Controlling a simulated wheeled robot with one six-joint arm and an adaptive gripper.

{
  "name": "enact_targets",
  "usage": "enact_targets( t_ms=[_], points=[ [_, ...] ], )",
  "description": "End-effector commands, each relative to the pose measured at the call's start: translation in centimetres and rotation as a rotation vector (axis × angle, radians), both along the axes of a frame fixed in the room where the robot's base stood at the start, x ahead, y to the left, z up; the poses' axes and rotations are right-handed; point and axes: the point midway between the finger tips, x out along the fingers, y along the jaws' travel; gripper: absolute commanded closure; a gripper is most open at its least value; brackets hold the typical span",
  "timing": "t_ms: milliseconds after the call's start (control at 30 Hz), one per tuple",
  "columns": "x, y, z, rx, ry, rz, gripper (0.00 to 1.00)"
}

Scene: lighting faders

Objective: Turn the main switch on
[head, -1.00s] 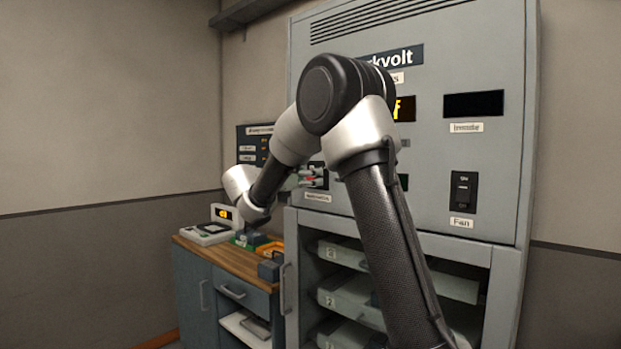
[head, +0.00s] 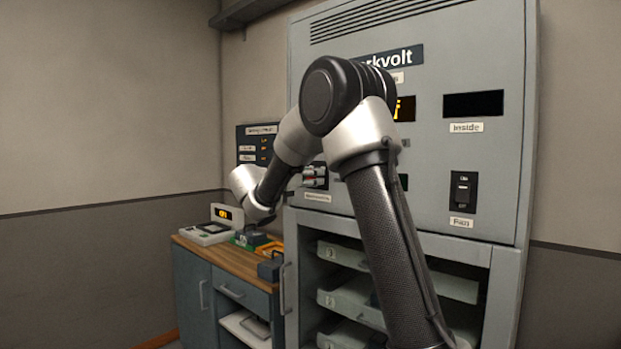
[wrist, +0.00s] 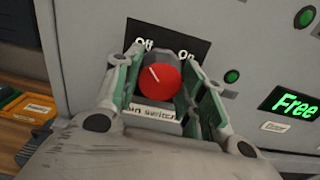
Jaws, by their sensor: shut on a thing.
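The main switch is a red round knob (wrist: 159,80) on a black plate on the grey cabinet front. Its white pointer line slants up and left, toward the "Off" label (wrist: 143,44); the "On" label (wrist: 186,54) is up and right. My gripper (wrist: 158,84) has one finger on each side of the knob and is shut on it. The label below, partly covered, reads "...in switch" (wrist: 152,114). In the head view my gripper (head: 314,177) is at the cabinet's left part, and my arm hides much of the panel.
A green "Free" display (wrist: 291,106) and green round lamps (wrist: 232,76) sit right of the knob. The wooden counter (head: 226,257) at left holds small devices. A "Fan" rocker switch (head: 463,191) is at the right of the cabinet, above open shelves.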

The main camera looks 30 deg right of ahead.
Motion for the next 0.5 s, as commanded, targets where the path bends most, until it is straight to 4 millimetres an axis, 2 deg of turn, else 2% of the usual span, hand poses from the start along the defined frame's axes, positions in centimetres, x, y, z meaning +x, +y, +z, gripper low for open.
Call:
enact_targets(
  t_ms=[267,500],
  points=[
    [0.01,0.03,-0.01,0.047,-0.130,0.001,0.84],
    [0.01,0.03,-0.01,0.120,-0.329,0.001,0.84]
  ],
)
